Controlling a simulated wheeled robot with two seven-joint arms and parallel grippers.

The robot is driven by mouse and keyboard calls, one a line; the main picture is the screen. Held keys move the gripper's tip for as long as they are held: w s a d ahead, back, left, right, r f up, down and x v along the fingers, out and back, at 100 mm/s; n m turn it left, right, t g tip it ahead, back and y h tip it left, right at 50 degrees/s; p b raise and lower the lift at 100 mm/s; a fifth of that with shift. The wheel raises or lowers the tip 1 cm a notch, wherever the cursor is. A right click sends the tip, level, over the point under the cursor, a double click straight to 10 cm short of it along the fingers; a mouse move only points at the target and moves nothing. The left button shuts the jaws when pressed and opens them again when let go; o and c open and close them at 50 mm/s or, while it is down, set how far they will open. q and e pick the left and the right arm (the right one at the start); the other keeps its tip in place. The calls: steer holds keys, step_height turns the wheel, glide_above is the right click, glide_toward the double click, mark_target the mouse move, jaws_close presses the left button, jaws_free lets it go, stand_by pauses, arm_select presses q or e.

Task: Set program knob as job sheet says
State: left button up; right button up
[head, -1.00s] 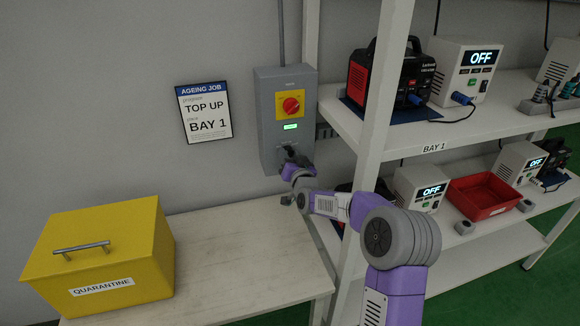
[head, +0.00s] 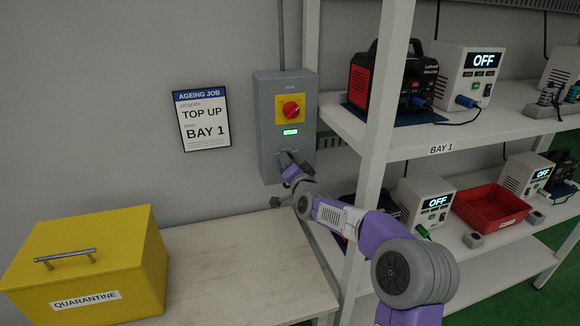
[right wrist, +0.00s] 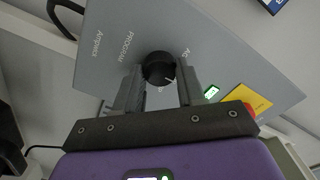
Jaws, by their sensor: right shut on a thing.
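The job sheet (head: 203,121) on the wall reads "AGEING JOB", program "TOP UP", place "BAY 1". The grey control box (head: 267,137) hangs to its right. My right gripper (head: 287,158) is at the lower part of the box front and hides the knob in the head view. In the right wrist view, the black program knob (right wrist: 157,67) sits between the fingers of my right gripper (right wrist: 157,88), which is shut on it. Its white mark points to the lower right there. "PROGRAM" is printed beside it; some position labels are hidden or too small to read. My left gripper is not in view.
A red switch on a yellow plate (head: 290,108) and a lit green display (head: 291,132) sit above the knob. A shelf post (head: 376,145) stands close to my right arm. A yellow quarantine box (head: 90,265) stands on the bench (head: 230,265), whose middle is clear.

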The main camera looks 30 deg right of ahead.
steer(key=o, duration=1)
steer(key=shift+o, duration=0.2)
steer(key=v, duration=0.7)
steer(key=shift+s, duration=0.3)
